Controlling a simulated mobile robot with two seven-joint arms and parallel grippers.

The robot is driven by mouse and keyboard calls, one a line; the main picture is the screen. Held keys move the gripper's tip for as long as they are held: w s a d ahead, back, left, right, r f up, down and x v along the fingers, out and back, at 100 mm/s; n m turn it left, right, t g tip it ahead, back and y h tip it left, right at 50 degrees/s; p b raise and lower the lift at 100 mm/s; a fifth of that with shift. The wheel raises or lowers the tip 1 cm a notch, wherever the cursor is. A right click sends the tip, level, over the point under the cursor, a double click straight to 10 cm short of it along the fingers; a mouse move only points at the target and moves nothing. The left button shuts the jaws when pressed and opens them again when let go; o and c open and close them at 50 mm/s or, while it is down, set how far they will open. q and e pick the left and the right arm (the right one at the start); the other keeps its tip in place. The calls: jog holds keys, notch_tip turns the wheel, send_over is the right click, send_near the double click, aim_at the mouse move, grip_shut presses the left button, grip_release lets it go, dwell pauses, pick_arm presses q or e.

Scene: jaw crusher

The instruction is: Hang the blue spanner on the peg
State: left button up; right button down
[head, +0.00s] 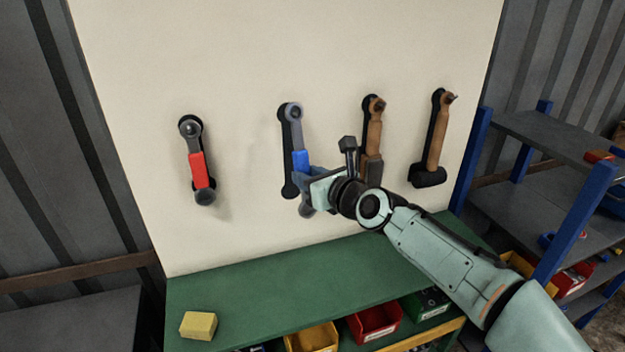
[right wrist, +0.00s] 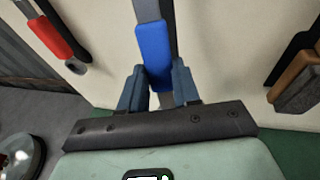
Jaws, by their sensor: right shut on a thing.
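The blue spanner (head: 301,160) is upright against the pale board (head: 240,75), in front of a dark painted outline. Its grey ring end is at the top of that outline; I cannot tell whether the ring is around the peg, which I cannot make out. My right gripper (head: 306,178) is shut on the lower part of the spanner. In the right wrist view the two fingers (right wrist: 158,88) stand on either side of the blue handle (right wrist: 153,52). My left gripper is not in view.
A red-handled spanner (head: 197,165) hangs on the left. Two wooden-handled hammers (head: 375,130) (head: 436,132) hang on the right, one close to my right wrist. Below is a green bench (head: 265,285) with a yellow block (head: 198,325). A blue-post shelf (head: 560,230) stands at the right.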

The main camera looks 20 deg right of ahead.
jog(key=shift+w, duration=0.55)
jog(key=shift+w+f, duration=0.5)
